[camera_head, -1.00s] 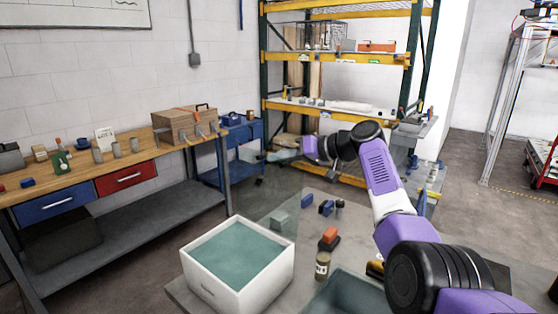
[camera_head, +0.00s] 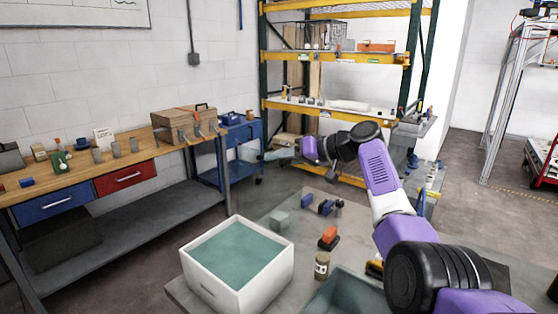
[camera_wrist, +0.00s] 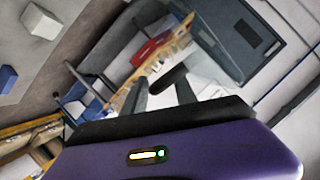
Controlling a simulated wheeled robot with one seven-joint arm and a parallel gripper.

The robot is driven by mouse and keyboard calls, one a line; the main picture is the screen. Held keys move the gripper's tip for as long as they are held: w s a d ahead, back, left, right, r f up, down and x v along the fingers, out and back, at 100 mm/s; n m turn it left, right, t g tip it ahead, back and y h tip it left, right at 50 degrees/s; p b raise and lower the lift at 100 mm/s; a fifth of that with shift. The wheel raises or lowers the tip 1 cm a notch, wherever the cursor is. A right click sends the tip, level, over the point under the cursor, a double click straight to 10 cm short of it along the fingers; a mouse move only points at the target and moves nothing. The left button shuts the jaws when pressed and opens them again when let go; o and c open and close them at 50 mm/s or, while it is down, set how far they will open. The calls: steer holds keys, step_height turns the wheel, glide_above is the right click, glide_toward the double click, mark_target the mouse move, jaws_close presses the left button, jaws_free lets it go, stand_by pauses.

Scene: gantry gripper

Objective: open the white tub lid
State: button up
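The white tub (camera_head: 205,283) stands at the near left end of the grey table. Its rim is square, and a flat teal surface (camera_head: 238,250) shows inside it; I cannot tell whether this is a lid or the tub's inside. No separate white lid is clear in the views. My gripper (camera_head: 266,156) is held in the air well beyond and above the tub, apart from it. In the wrist view, its two dark fingers (camera_wrist: 160,90) stand apart, with a dark rounded shape between them that I cannot identify. Nothing is clearly held.
A brown jar (camera_head: 322,266), an orange-topped block (camera_head: 328,238) and small blue blocks (camera_head: 326,207) stand right of the tub. A grey-teal bin (camera_head: 345,292) is at the near edge. A workbench (camera_head: 120,174) runs along the left wall; shelving (camera_head: 335,107) stands behind.

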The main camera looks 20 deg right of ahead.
steer(key=shift+d+r, duration=0.1)
steer(key=b+v, duration=0.1)
steer(key=v, duration=0.6)
steer(key=shift+s+d+b, duration=0.15)
steer(key=shift+s+b, duration=0.15)
steer(key=shift+b, duration=0.1)
steer(key=shift+r, duration=0.15)
